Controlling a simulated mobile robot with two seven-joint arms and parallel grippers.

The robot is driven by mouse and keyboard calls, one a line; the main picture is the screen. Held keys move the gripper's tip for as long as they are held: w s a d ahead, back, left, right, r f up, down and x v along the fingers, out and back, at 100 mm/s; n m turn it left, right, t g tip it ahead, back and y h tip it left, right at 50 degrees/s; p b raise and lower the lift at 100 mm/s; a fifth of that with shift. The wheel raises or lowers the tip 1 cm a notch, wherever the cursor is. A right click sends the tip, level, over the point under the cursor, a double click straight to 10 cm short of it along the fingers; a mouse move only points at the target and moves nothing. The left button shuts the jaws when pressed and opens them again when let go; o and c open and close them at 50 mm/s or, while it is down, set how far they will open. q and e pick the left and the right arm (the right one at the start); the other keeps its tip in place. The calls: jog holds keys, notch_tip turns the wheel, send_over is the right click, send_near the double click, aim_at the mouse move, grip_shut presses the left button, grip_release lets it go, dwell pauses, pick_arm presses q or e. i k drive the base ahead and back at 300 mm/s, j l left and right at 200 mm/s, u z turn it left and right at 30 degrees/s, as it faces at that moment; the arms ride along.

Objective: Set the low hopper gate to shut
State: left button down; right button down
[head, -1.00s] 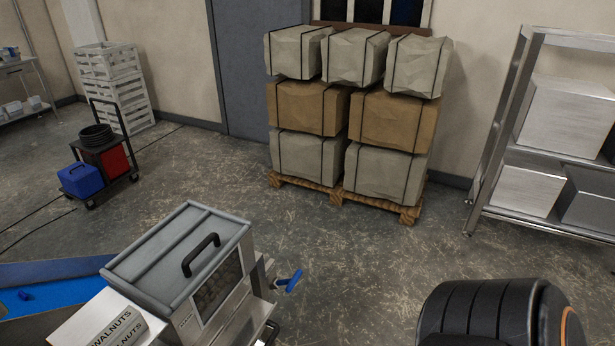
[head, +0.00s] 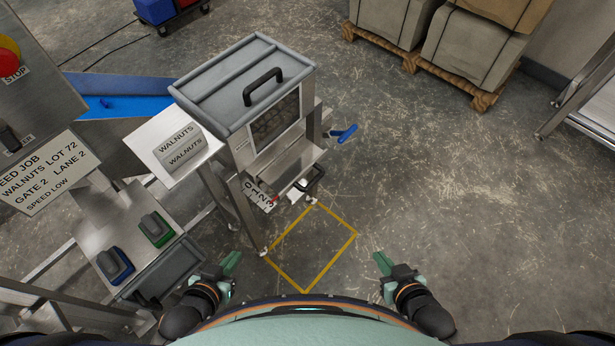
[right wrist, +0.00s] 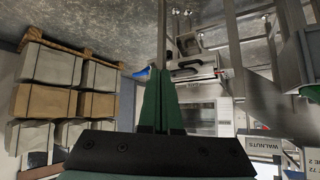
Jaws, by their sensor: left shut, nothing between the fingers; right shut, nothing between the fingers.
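The steel hopper (head: 270,95) stands in the upper middle of the head view, with a grey lid, a black lid handle and a window. Under its window, low on the front, is a black gate handle (head: 311,179). A white scale with numbers (head: 258,193) and a small red mark sit beside it; the exact setting is too small to read. A blue lever (head: 342,133) sticks out at the hopper's right side. My left gripper (head: 232,262) and right gripper (head: 382,262) are shut and empty, low in front, apart from the hopper. Green right fingers (right wrist: 157,98) show in the wrist view.
A yellow floor square (head: 312,248) lies in front of the hopper. At left are a job sign (head: 45,172), a stop button (head: 8,60) and a bench with blue and green blocks (head: 157,228). A loaded pallet (head: 430,70) stands at the back. Floor at right is clear.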

aim_at(286, 172)
jog(key=i+l, duration=0.45)
jog(key=l, duration=0.2)
jog(key=i+l+u, duration=0.15)
jog(key=u, duration=0.3)
jog(key=l+u, duration=0.45)
jog(key=i+j+u, duration=0.1)
jog(key=u, duration=0.55)
